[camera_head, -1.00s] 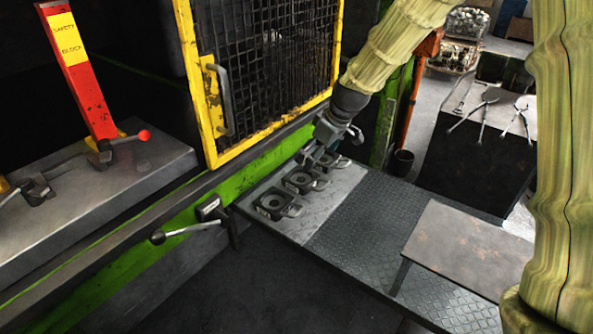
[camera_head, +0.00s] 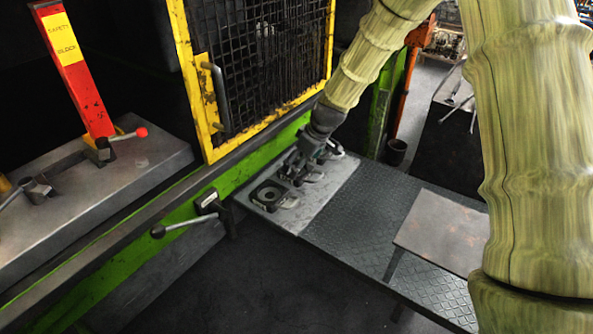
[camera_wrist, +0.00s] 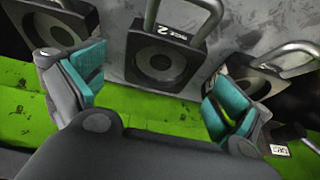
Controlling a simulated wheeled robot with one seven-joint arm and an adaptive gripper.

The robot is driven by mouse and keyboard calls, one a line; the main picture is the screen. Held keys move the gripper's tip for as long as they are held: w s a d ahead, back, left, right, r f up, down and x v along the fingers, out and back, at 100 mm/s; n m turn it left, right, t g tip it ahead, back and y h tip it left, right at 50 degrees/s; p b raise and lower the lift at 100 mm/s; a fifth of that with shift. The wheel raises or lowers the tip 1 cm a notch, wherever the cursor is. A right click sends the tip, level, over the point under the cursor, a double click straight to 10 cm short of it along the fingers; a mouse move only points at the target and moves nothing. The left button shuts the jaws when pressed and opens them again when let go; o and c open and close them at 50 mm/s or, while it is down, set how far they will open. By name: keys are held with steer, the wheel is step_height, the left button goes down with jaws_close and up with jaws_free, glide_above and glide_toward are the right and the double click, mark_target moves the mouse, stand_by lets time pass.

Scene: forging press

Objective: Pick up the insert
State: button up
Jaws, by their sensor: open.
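Dark square inserts, each with a round recess and a loop handle, sit in a row. In the wrist view, the middle insert (camera_wrist: 132,66) carries a label with a 2 and lies between my open fingers (camera_wrist: 157,88). Another insert shows at the left (camera_wrist: 88,20) and another at the right (camera_wrist: 233,88). In the head view, the nearest insert (camera_head: 268,197) is clear, while my gripper (camera_head: 308,160) hangs over the middle one (camera_head: 296,177) and partly hides it and the far one (camera_head: 337,151). My gripper has teal finger pads and is empty; contact cannot be told.
The inserts rest on a grey plate (camera_head: 318,205) beside a green press rail (camera_head: 245,178). A yellow-framed mesh guard (camera_head: 205,120) stands close behind. A lever with a ball knob (camera_head: 185,228) juts out at the front. Treaded deck (camera_head: 385,215) and a small table (camera_head: 440,235) lie right.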

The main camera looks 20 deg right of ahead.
mark_target(302, 173)
steer(key=shift+p+x, duration=0.55)
steer(key=shift+x, duration=1)
steer(key=shift+s, duration=0.1)
steer(key=c, duration=2)
steer(key=shift+r, duration=0.1)
steer(key=shift+c, duration=0.2)
steer(key=shift+r, duration=0.1)
